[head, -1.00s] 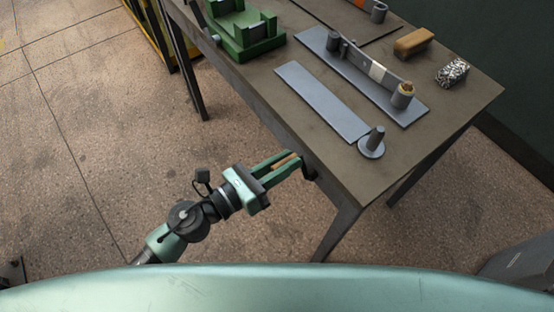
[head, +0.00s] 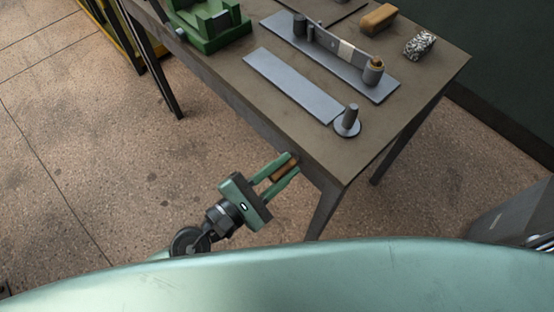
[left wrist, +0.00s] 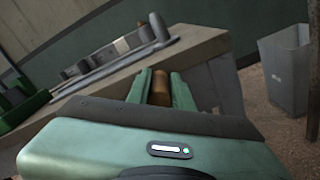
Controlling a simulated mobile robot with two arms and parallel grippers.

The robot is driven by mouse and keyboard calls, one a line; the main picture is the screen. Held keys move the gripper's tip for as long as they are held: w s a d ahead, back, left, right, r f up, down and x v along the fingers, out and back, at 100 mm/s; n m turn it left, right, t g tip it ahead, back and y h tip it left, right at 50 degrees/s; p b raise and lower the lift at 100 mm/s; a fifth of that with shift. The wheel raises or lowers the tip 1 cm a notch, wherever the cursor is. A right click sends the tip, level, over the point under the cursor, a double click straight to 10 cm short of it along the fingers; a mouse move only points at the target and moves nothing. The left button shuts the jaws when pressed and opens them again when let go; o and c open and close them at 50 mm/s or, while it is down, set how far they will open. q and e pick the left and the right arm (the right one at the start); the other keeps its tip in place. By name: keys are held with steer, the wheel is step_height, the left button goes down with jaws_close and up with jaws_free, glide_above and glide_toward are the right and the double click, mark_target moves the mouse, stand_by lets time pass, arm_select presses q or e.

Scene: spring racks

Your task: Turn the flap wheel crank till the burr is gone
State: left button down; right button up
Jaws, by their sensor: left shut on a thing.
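My left gripper (head: 291,163) is shut on a brown crank handle (head: 284,171) beside the front edge of the bench. The handle also shows between the green fingers in the left wrist view (left wrist: 160,88). The crank's arm and its joint to the bench are hidden. On the bench top, a grey base plate (head: 296,43) carries posts and a strip (head: 345,50) with a pale section, ending at a round post with a golden-brown top (head: 375,66). I cannot tell which part is the flap wheel, and no burr can be made out. My right gripper is not in view.
The bench (head: 300,135) also holds a flat grey plate (head: 292,85), a disc with a peg (head: 347,124), a green vise-like fixture (head: 212,35), a tan block (head: 378,19) and a speckled piece (head: 419,44). A grey bin (left wrist: 287,65) stands on the floor.

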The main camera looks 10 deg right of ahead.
arm_select(q)
steer(key=shift+s+d+f+m+b, duration=0.1)
steer(key=shift+s+d+f+m, duration=0.2)
steer(key=shift+m, duration=0.55)
steer(key=shift+s+d+f+m+b, duration=0.15)
steer(key=shift+s+f+m, duration=0.25)
steer(key=shift+m, duration=0.4)
steer(key=shift+s+d+f+m+b, duration=0.1)
steer(key=shift+s+d+f+m, duration=0.25)
steer(key=shift+m, duration=0.5)
